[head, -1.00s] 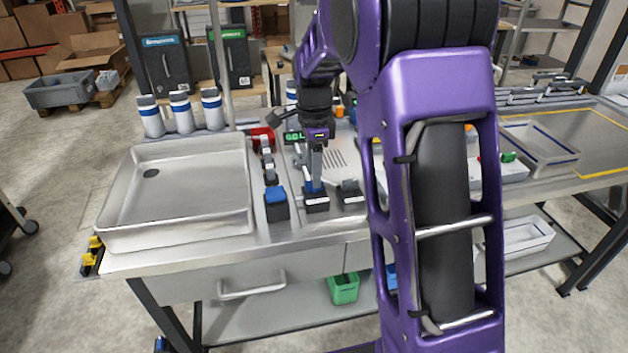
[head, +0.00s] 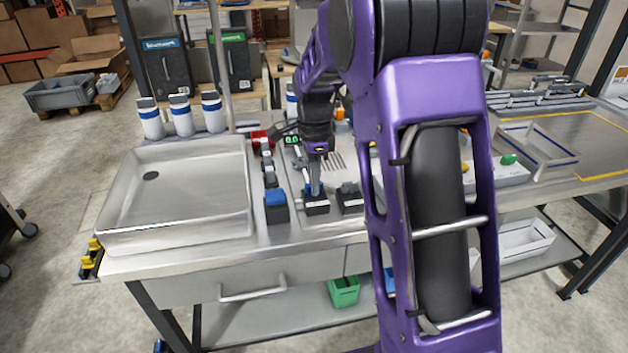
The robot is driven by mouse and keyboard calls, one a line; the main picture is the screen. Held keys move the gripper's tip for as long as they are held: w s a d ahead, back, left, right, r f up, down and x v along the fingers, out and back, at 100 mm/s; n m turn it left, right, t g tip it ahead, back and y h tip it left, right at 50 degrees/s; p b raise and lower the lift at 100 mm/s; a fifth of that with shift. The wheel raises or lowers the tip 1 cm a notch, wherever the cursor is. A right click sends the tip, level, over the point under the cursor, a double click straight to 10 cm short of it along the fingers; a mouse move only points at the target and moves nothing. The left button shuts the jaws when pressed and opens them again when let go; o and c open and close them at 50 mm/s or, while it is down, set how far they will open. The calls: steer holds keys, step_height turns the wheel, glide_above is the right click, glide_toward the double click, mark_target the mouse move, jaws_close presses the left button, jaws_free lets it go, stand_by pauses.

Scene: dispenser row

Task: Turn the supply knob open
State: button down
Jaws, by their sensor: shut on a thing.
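Three small black blocks stand in a row at the front of the steel bench, right of the sink. The left block (head: 277,212) has a blue top. The right block (head: 349,204) has a grey top. My gripper points down and is shut on the knob of the middle block; its fingers mostly hide this knob, so its exact angle cannot be read. No label marks the supply knob.
A shallow steel sink (head: 185,200) fills the bench's left. White bottles with blue bands (head: 181,117) stand behind it. A red part (head: 261,139) and a small green display (head: 292,140) sit behind the blocks. My arm hides much of the bench's right part.

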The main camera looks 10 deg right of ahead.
steer(key=shift+n, duration=0.3)
steer(key=n+p, duration=0.1)
steer(key=n, duration=0.2)
steer(key=shift+r, duration=0.1)
steer(key=n+p, duration=0.1)
steer(key=n, duration=0.5)
steer(key=shift+p, duration=0.35)
steer(key=n, duration=0.4)
steer(key=shift+p, duration=0.4)
steer(key=shift+n+p, duration=0.3)
steer(key=shift+n, duration=1.8)
steer(key=c, duration=0.8)
jaws_free()
